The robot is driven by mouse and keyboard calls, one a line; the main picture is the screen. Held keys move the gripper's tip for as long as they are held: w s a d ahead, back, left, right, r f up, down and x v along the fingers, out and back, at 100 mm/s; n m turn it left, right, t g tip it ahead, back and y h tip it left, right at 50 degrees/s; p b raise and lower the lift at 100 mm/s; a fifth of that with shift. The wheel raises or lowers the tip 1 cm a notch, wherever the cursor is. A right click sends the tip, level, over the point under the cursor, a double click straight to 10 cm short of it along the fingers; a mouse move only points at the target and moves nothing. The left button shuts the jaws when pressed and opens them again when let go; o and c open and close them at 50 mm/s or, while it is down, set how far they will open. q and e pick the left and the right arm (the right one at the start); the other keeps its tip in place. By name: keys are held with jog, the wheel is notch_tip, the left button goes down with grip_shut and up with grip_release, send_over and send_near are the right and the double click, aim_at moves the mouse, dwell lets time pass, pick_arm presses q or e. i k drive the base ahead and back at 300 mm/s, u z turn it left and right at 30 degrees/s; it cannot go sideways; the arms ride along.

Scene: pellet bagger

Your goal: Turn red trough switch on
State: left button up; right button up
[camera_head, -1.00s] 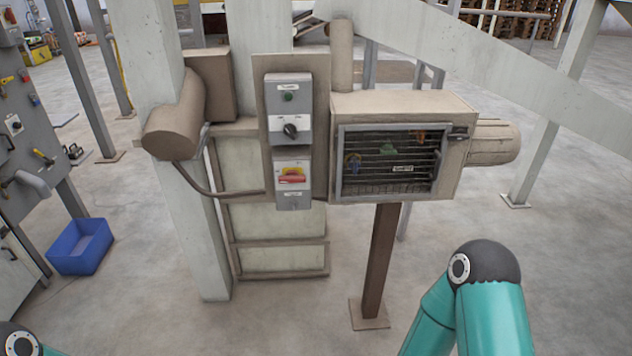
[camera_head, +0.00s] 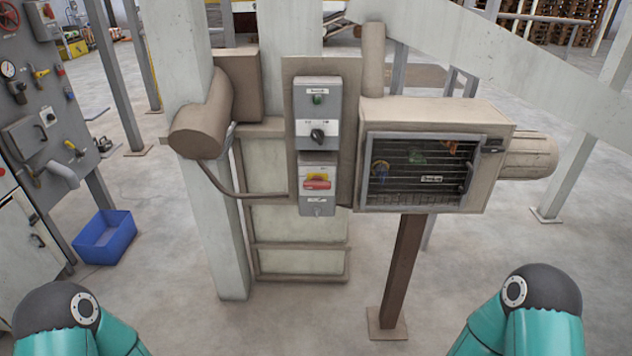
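The red switch (camera_head: 317,184) is a red rotary handle on a yellow plate, on the lower grey box of a control panel. Its handle lies about horizontal. Above it on the same panel are a black knob (camera_head: 318,136) and a green button (camera_head: 317,99). The panel is fixed to a tan backing plate (camera_head: 346,150) left of the caged box. Only teal arm links of mine show at the bottom left and bottom right. Neither gripper is in view, and nothing of mine touches the panel.
A tan box with a wire-mesh front (camera_head: 420,168) stands on a brown post (camera_head: 403,265) just right of the panel. A pale column (camera_head: 215,200) and a brown cylinder (camera_head: 200,125) are to the left. A blue bin (camera_head: 105,240) sits on the floor. The floor in front is clear.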

aim_at(317, 182)
jog(key=i, duration=0.85)
